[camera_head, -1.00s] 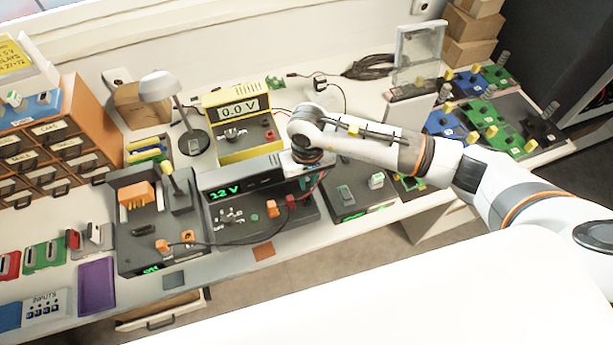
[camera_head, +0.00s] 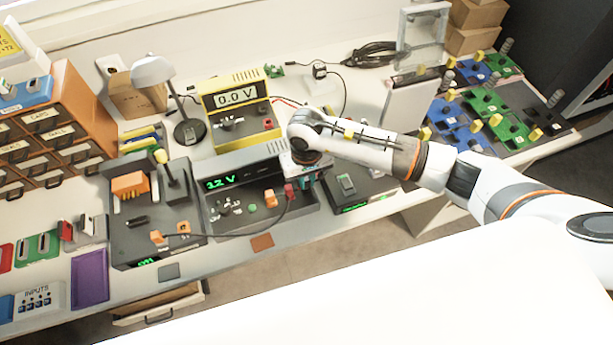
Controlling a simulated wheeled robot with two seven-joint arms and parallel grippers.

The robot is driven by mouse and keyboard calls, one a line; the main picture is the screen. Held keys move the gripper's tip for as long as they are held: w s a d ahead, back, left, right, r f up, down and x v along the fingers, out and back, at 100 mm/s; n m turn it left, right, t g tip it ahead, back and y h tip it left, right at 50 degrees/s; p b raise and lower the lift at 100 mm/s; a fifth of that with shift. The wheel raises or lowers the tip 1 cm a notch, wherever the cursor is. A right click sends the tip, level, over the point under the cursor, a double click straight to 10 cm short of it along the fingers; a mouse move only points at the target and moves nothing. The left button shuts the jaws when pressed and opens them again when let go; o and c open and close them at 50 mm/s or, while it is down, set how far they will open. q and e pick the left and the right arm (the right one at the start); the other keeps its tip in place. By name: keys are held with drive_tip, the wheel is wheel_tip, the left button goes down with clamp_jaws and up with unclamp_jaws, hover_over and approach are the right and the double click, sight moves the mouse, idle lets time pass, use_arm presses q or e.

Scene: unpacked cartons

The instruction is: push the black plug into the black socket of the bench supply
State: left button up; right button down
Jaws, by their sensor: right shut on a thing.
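The bench supply (camera_head: 243,217) is a dark grey box with a green 12 V display, at the middle of the bench. On its sloped front are small dark knobs, a green button, an orange piece (camera_head: 270,198) and a red plug (camera_head: 290,191). My right gripper (camera_head: 309,180) points down over the right end of the supply, just right of the red plug. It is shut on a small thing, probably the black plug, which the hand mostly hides. The black socket cannot be made out; contact cannot be told. My left gripper is not in view.
A yellow meter (camera_head: 237,97) reading 0.0 V stands behind the supply. A grey station (camera_head: 155,245) with orange pieces is at left, and a dark box (camera_head: 347,190) at right. A dark cable arcs across the supply's front. A lamp (camera_head: 153,70) stands behind.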

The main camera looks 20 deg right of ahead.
sight(306, 179)
idle(0.3)
drive_tip(key=shift+b, duration=0.7)
idle(0.8)
drive_tip(key=shift+f+b, duration=0.7)
drive_tip(key=shift+b, duration=0.75)
idle(1.2)
drive_tip(key=c, duration=1.3)
unclamp_jaws()
drive_tip(key=shift+r, duration=0.15)
wheel_tip(306, 179, up, 12)
drive_tip(key=b, duration=0.2)
